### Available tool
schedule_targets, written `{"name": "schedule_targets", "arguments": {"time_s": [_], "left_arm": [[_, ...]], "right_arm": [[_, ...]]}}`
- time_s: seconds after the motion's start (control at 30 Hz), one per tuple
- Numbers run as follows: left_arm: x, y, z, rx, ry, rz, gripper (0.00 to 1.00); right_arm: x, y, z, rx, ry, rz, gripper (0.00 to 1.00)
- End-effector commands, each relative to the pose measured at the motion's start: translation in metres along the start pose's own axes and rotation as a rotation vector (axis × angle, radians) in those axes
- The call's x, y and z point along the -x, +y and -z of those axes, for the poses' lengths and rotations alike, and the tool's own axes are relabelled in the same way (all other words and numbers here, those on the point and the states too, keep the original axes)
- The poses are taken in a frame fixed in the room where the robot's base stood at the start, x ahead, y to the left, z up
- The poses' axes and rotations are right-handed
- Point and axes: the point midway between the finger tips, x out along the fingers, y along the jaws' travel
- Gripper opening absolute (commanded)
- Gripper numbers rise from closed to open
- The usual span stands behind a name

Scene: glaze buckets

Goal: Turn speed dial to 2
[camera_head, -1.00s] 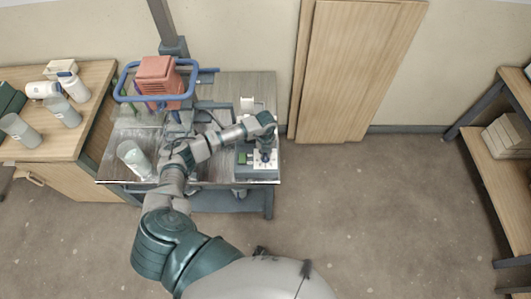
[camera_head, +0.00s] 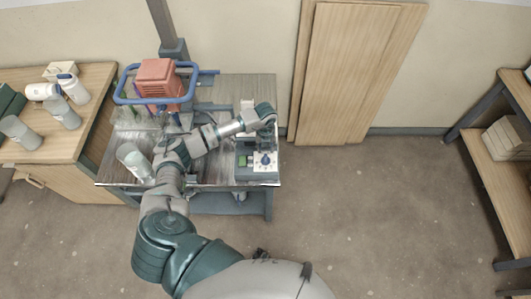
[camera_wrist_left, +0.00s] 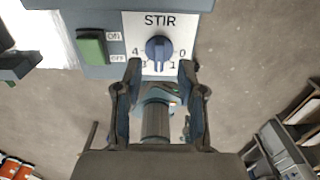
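The blue speed dial (camera_wrist_left: 159,48) sits on a white plate marked STIR (camera_wrist_left: 160,20) on a grey control box. Its ridge runs up and down in the wrist view, with the lower end toward the bottom of the scale. The dial also shows uncovered in the head view (camera_head: 265,159). My left gripper (camera_wrist_left: 160,70) is open, its fingertips apart on either side below the dial, with nothing held. In the head view the left gripper (camera_head: 264,130) is just behind the dial. My right gripper is not in view.
A green ON/OFF switch (camera_wrist_left: 92,47) is left of the dial. The red stirrer motor (camera_head: 158,78) with its blue frame stands on the cart (camera_head: 215,178). A grey cylinder (camera_head: 133,160) stands at the cart's left. Bottles are on the wooden cabinet (camera_head: 90,77).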

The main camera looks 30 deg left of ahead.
Motion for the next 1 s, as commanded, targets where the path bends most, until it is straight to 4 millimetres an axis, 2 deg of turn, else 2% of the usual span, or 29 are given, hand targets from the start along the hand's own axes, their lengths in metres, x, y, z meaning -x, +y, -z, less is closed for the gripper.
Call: {"name": "schedule_targets", "arguments": {"time_s": [0.1,0.33,0.5,1.0], "left_arm": [[0.028,0.0,-0.002,0.0,-0.004,0.002,0.4],[0.059,0.001,-0.003,0.001,-0.001,0.0,0.4],[0.066,0.001,-0.003,0.001,0.001,0.001,0.4],[0.064,-0.002,0.0,-0.006,0.006,0.012,0.4]], "right_arm": [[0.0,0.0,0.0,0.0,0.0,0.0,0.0],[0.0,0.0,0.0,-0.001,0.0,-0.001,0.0],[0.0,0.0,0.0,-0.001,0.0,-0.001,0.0],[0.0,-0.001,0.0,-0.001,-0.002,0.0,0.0]]}}
